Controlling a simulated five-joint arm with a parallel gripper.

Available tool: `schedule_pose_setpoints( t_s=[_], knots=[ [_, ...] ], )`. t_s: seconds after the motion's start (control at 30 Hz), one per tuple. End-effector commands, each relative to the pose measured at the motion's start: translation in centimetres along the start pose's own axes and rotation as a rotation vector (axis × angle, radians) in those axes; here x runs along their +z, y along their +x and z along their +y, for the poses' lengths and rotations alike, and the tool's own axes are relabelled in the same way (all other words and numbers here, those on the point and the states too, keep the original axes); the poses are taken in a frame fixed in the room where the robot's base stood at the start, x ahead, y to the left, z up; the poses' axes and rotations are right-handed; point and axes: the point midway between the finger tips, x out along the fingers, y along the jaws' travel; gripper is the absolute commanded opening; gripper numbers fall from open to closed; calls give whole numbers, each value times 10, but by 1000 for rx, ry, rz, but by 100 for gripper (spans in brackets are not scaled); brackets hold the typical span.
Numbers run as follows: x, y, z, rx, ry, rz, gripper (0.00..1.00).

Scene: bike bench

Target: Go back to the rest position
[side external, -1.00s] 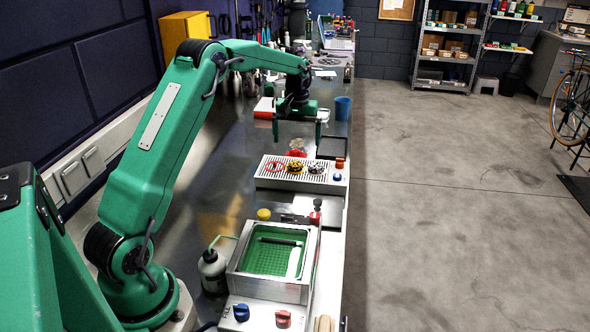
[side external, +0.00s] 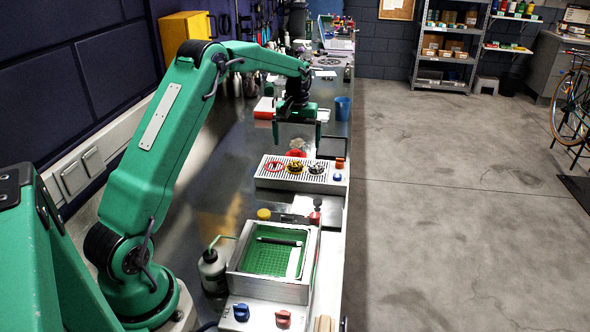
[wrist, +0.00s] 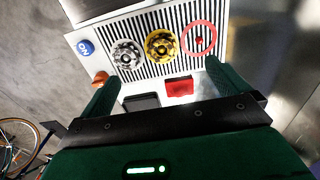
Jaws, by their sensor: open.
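My gripper (side external: 297,138) is open and empty, its two fingers pointing down above the bench, just beyond the striped rack. In the wrist view my gripper (wrist: 165,85) shows both green fingers spread apart with nothing between them. The white striped rack (side external: 262,181) lies below and nearer the camera. On it are a red ring (wrist: 198,38), a gold sprocket-like part (wrist: 160,47) and a silver one (wrist: 127,55), side by side. A red block (wrist: 180,87) and a dark block (wrist: 142,102) show near the rack's edge in the wrist view.
A tray with a green mat (side external: 268,262) stands at the bench front, holding a dark pen-like tool. A squeeze bottle (side external: 212,270) stands left of it. A blue cup (side external: 343,108) is right of my gripper. A yellow cabinet (side external: 187,30) stands at the back left.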

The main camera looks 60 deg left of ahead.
Motion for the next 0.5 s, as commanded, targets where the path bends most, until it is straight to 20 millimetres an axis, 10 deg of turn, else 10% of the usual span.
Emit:
schedule_pose_setpoints(
  t_s=[0.5],
  knots=[
    [-1, -33, 0, 1, 0, 3, 100]
  ],
)
